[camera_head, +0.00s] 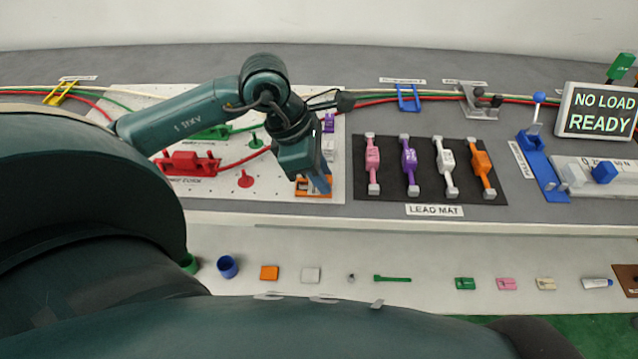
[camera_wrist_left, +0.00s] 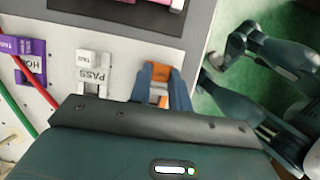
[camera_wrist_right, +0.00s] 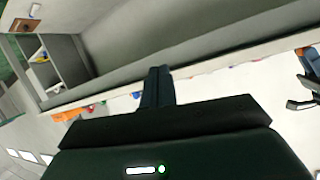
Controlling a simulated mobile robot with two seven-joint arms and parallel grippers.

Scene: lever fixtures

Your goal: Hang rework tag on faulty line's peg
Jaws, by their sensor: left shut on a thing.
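The orange tag (camera_head: 304,190) sits at the front right of the white panel (camera_head: 330,105). My left gripper (camera_head: 322,184) reaches down to it, and in the left wrist view its fingers close around the orange tag (camera_wrist_left: 160,73). The tag's lettering is not readable. A red peg (camera_head: 245,178) and a green peg (camera_head: 255,142) stand bare on the panel, near a red fixture (camera_head: 187,162) and a green fixture (camera_head: 212,133). My right gripper (camera_wrist_right: 158,85) appears shut and empty, away from the panel.
The lead mat (camera_head: 430,180) with several coloured leads lies right of the panel. A screen (camera_head: 597,111) reads "NO LOAD READY". A blue lever fixture (camera_head: 540,165) stands before it. Small parts line the front shelf (camera_head: 430,290). Red and green cables cross the panel.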

